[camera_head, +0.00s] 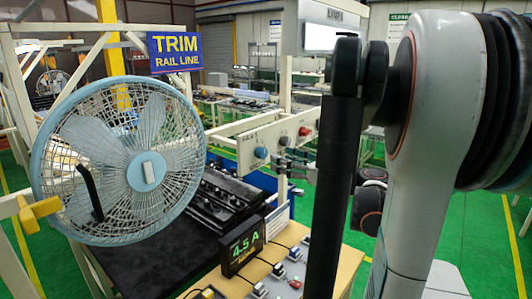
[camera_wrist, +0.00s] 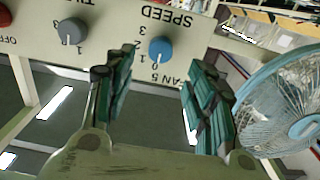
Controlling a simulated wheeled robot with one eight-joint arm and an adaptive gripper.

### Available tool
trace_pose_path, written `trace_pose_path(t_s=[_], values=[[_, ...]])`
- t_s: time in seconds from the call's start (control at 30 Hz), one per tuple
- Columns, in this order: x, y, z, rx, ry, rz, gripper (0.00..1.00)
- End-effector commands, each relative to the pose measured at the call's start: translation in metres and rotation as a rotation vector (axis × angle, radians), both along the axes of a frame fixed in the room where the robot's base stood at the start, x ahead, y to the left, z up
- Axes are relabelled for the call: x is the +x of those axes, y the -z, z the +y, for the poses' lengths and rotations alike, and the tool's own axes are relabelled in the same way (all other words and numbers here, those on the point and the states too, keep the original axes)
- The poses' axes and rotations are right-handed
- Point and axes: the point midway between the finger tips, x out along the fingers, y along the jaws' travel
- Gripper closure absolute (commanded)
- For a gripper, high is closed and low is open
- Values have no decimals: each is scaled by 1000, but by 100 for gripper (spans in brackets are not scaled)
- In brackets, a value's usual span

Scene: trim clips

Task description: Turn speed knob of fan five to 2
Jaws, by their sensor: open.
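The blue speed knob (camera_wrist: 161,48) of fan five sits on a cream panel (camera_wrist: 115,62) in the wrist view, where the lettering is upside down. Its pale pointer mark seems to face the 0; this is small to read. The 1, 2 and 3 run up its left side. My gripper (camera_wrist: 156,78) is open, its two green-padded fingers either side of the knob's line and apart from it. In the head view the blue knob (camera_head: 261,152) is at the panel's left end; my arm hides part of the space to its right.
A grey knob (camera_wrist: 72,31) and a red button (camera_head: 304,131) share the panel. The light-blue fan (camera_head: 118,160) stands left of it. A black display reading 4.5 A (camera_head: 243,247) and small switches are on the wooden bench below.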

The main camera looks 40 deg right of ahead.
Motion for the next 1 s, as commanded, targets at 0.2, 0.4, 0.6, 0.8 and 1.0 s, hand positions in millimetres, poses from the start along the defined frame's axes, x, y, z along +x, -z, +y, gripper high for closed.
trace_pose_path(t_s=[0.2, 0.4, 0.6, 0.8, 1.0], values=[[42, -1, 6, 1, -4, 0, 50], [65, -1, 8, 1, -1, 1, 50], [73, 0, 9, 1, 0, 1, 50], [73, 0, 9, 1, 0, 1, 50], [73, 0, 9, 1, 0, 1, 90]])
